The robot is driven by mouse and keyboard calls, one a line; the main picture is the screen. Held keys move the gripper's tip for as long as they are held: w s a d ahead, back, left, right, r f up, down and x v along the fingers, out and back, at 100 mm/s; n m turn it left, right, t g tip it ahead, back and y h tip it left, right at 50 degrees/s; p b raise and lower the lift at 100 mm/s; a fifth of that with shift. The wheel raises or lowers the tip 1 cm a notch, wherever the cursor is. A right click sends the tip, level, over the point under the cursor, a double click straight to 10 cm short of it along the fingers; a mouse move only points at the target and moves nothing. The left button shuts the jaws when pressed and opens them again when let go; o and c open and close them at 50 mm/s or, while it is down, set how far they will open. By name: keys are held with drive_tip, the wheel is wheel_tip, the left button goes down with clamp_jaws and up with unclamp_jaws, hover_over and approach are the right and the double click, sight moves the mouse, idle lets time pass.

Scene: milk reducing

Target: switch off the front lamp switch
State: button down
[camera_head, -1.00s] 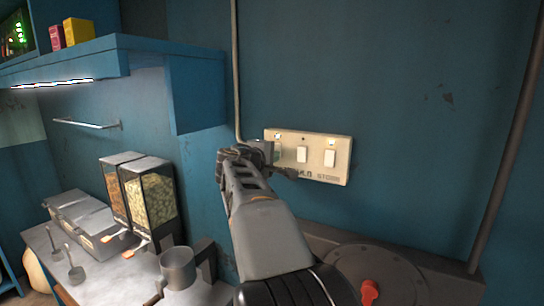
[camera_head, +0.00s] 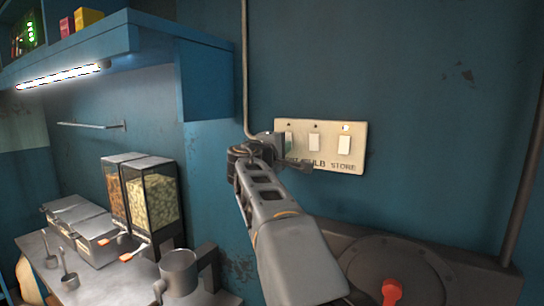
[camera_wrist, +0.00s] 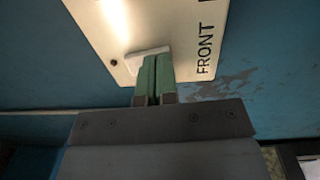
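A cream switch plate (camera_head: 357,150) with three rocker switches is on the blue wall. In the wrist view the front switch (camera_wrist: 146,53), white, sits beside the printed word FRONT, with a small dark indicator dot (camera_wrist: 113,62) near it. My gripper (camera_wrist: 156,62) has its two green-padded fingers pressed together with nothing between them. Their tips are at the front switch and seem to touch it. In the head view my gripper (camera_head: 287,146) covers most of the plate's left end, hiding that switch. The indicator above it (camera_head: 289,124) looks dark.
The middle switch (camera_head: 314,142) and right switch (camera_head: 344,145) are uncovered; the right indicator (camera_head: 346,128) is lit. A lit strip lamp (camera_head: 60,75) hangs under the shelf. Dispensers (camera_head: 150,200) and a metal mug (camera_head: 178,272) stand on the counter at left.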

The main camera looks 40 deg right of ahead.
drive_tip(key=b+v, duration=0.4)
drive_tip(key=v, duration=1)
drive_tip(key=shift+f, duration=0.15)
drive_tip(key=shift+w, duration=0.1)
drive_tip(key=w+a+f+y+p, duration=0.1)
drive_tip(key=a+f+y, duration=0.3)
drive_tip(key=f, duration=0.7)
drive_tip(key=a+f+y, duration=0.2)
drive_tip(key=f+y, duration=0.3)
drive_tip(key=f, duration=0.6)
drive_tip(key=s+a+f+m+g+y+p, duration=0.1)
drive_tip(key=s+a+f+m+y+p, duration=0.1)
drive_tip(key=s+a+f+y, duration=0.2)
drive_tip(key=s+a+f+m+g+y+p, duration=0.1)
drive_tip(key=s+a+f+y, duration=0.3)
drive_tip(key=f, duration=0.6)
drive_tip(key=s+a+m+g, duration=0.1)
drive_tip(key=s+a, duration=0.1)
drive_tip(key=s, duration=0.1)
drive_tip(key=shift+s+a+f+g+p, duration=0.15)
drive_tip(key=shift+s+f+g+p, duration=0.1)
drive_tip(key=shift+s+g+p, duration=0.1)
